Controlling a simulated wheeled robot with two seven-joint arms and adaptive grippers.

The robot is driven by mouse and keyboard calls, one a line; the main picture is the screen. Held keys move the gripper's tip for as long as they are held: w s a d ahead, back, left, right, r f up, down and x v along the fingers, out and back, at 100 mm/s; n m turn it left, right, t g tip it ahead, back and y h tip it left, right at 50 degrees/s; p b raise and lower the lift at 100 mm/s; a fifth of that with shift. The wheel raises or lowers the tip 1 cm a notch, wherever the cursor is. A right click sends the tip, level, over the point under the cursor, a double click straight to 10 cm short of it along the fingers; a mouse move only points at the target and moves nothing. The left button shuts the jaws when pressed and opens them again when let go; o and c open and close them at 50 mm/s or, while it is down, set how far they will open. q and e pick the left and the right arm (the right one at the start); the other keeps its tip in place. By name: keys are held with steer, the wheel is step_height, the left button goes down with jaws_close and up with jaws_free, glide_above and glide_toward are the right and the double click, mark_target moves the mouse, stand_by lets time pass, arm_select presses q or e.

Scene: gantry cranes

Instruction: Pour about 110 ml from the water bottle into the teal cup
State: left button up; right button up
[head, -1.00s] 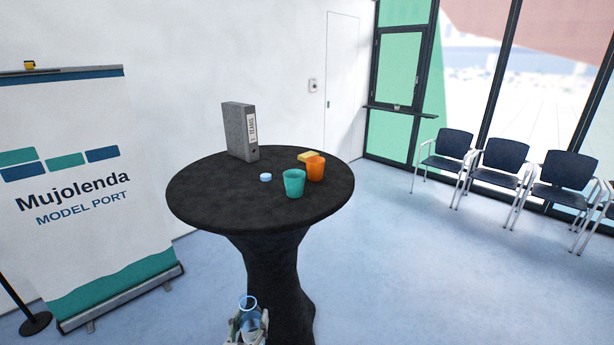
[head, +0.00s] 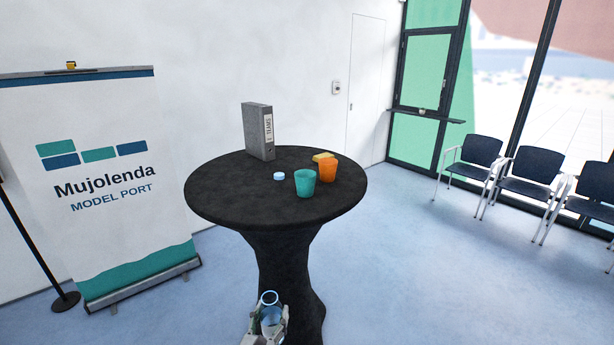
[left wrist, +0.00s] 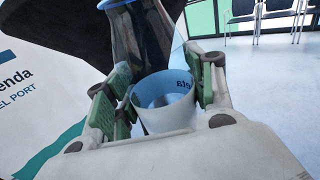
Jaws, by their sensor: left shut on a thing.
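My left gripper (head: 268,323) is low at the bottom of the head view, in front of the table's draped stem. It is shut on the clear water bottle (head: 269,299), which has a bluish open rim. The left wrist view shows the bottle's pale lettered band (left wrist: 167,112) between the fingers (left wrist: 163,92). The water level is not clear. My right gripper is not in view.
A banner (head: 105,190) stands left; chairs (head: 525,178) stand right.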

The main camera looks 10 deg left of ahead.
arm_select(q)
steer(key=shift+w+a+r, duration=0.2)
steer(key=shift+w+r, duration=0.15)
steer(key=shift+w+d+r, duration=0.15)
steer(key=shift+w+r, duration=0.4)
steer(key=shift+r, duration=0.2)
steer(key=w+d+r+m+h, duration=0.1)
steer(key=w+r, duration=0.4)
steer(key=r, duration=1)
steer(key=w+d+r+m+h+b, duration=0.1)
steer(key=w+r, duration=0.3)
steer(key=r, duration=1)
steer(key=w+d+r+m+h+b, duration=0.1)
steer(key=w+r+h, duration=0.2)
steer(key=r, duration=1.2)
steer(key=shift+w+r+g, duration=0.3)
steer(key=shift+w+g, duration=0.1)
steer(key=shift+w, duration=0.95)
steer(key=shift+m+h, duration=0.3)
steer(key=shift+w+d+f+m+h, duration=0.1)
steer(key=shift+w+m+h, duration=0.2)
steer(key=shift+w, duration=0.05)
